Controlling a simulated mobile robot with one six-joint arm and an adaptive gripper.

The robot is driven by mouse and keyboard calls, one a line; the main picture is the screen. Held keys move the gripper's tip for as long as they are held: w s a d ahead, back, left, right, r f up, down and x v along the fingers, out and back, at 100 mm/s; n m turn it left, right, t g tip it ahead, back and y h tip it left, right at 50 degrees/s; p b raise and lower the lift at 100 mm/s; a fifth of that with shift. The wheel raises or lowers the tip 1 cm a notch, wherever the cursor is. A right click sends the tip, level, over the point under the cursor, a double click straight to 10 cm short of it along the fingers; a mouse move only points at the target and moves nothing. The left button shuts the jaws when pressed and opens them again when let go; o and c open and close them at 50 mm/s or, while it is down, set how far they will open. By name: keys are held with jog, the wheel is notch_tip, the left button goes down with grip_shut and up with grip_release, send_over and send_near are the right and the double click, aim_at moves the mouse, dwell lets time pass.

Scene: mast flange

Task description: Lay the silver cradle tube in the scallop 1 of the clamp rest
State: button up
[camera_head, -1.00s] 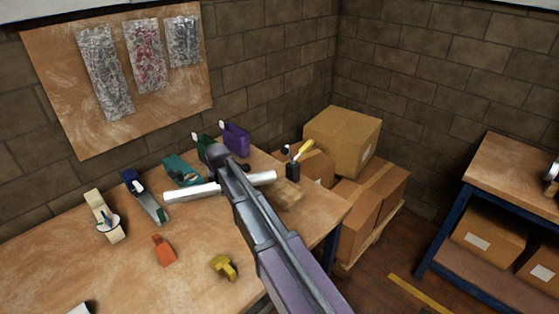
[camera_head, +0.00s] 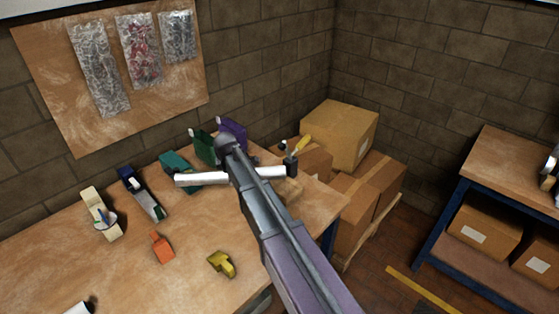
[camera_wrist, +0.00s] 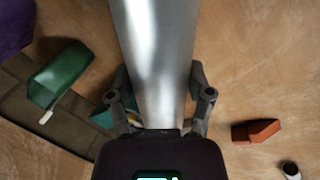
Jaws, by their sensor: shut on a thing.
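The silver cradle tube (camera_head: 202,180) is a pale, straight tube held crosswise above the far part of the workbench. Its middle is hidden behind my arm in the head view. In the wrist view the tube (camera_wrist: 155,40) runs from the top edge down between the fingers. My gripper (camera_wrist: 160,82) is shut on it, with one finger on each side. A tan block (camera_head: 289,190) lies just below the tube's right part, partly covered by my arm. I cannot tell whether it is the clamp rest, and no scallop can be made out.
Teal (camera_head: 176,164), green (camera_head: 203,146) and purple (camera_head: 232,130) items stand along the bench's back. Navy (camera_head: 142,192) and cream (camera_head: 97,214) items are left. Orange (camera_head: 160,247) and yellow (camera_head: 222,264) pieces lie in front. A dark holder (camera_head: 290,167) is right.

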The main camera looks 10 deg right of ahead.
aim_at(282, 186)
jog(key=w+d+r+m+h+p, duration=0.1)
jog(key=d+m, duration=0.4)
jog(key=d, duration=0.4)
jog(key=w+d+r+m+g+h+p, duration=0.1)
jog(key=d+m, duration=0.4)
jog(key=d, duration=0.4)
jog(key=shift+d+r+g, duration=0.25)
jog(key=shift+d+g, duration=0.05)
jog(key=shift+f, duration=0.2)
jog(key=shift+s+f+b, duration=0.1)
jog(key=shift+f+b, duration=4.15)
jog(key=shift+s, duration=0.2)
jog(key=shift+o, duration=0.9)
jog(key=shift+f+b, duration=0.3)
jog(key=shift+b, duration=0.1)
